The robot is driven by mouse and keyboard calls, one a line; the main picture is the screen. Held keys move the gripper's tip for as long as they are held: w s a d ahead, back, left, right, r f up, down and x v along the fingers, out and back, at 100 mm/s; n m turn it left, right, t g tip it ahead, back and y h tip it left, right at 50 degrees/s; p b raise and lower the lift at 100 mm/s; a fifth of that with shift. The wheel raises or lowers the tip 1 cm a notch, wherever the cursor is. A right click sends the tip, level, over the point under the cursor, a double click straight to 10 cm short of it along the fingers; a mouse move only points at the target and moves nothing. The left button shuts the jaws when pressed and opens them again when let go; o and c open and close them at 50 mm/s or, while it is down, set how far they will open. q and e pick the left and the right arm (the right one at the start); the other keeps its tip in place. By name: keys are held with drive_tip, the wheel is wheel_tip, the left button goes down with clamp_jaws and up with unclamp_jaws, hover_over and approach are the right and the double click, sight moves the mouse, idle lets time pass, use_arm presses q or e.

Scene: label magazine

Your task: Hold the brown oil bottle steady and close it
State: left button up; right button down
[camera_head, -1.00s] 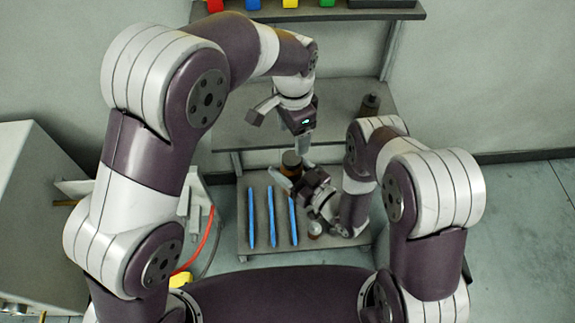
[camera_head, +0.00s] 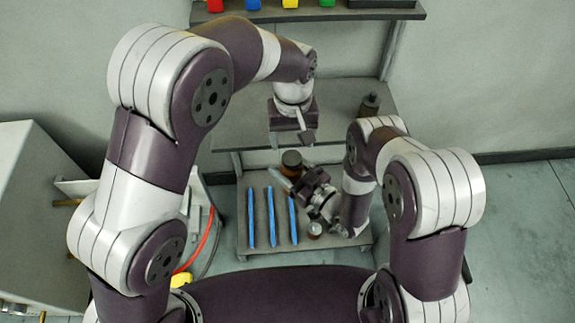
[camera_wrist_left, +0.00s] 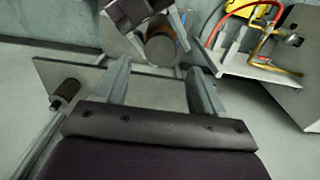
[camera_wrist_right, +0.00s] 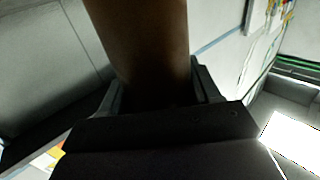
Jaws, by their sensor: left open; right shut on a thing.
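The brown oil bottle (camera_head: 291,168) stands upright at the back of the low bench, its top dark in the head view. My right gripper (camera_head: 288,183) is shut on it from the front right; the brown body (camera_wrist_right: 140,40) fills the space between the fingers in the right wrist view. My left gripper (camera_head: 304,130) is open and empty, above and apart from the bottle. In the left wrist view the bottle (camera_wrist_left: 160,47) shows beyond the open fingers (camera_wrist_left: 160,68). I cannot tell whether a cap is on it.
Several blue sticks (camera_head: 271,217) lie on the bench (camera_head: 262,241). A red cable (camera_head: 200,243) hangs at the left.

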sight(292, 158)
use_arm(q)
wheel_tip(292, 158, down, 6)
drive_tip(key=shift+f, duration=0.15)
idle(0.3)
drive_tip(key=c, duration=1.1)
drive_tip(key=o, duration=1.3)
drive_tip(key=shift+c, duration=0.2)
wheel_tip(292, 158, up, 8)
drive_tip(key=shift+f, duration=0.2)
